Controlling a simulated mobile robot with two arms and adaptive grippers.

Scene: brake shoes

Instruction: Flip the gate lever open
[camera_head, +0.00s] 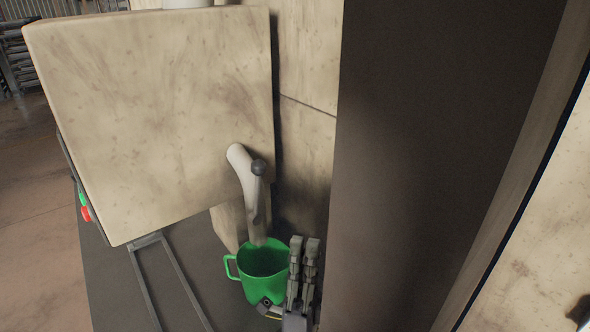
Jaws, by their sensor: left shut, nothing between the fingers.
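The gate lever (253,200) is a grey handle with a dark round knob at its top. It sits at the end of a pale curved spout (238,157) that comes out of a large beige box. A green mug (266,281) stands upright below the spout. My left gripper (304,242) is shut and empty, its fingers pointing up, just right of the mug. It is below and to the right of the lever and apart from it. Whether the fingers touch the mug cannot be told. My right gripper is not in view.
The beige box (150,110) fills the upper left, with green and red buttons (84,206) on its left side. A tall dark panel (430,150) stands close on the right of the gripper. A metal frame (160,275) is at lower left.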

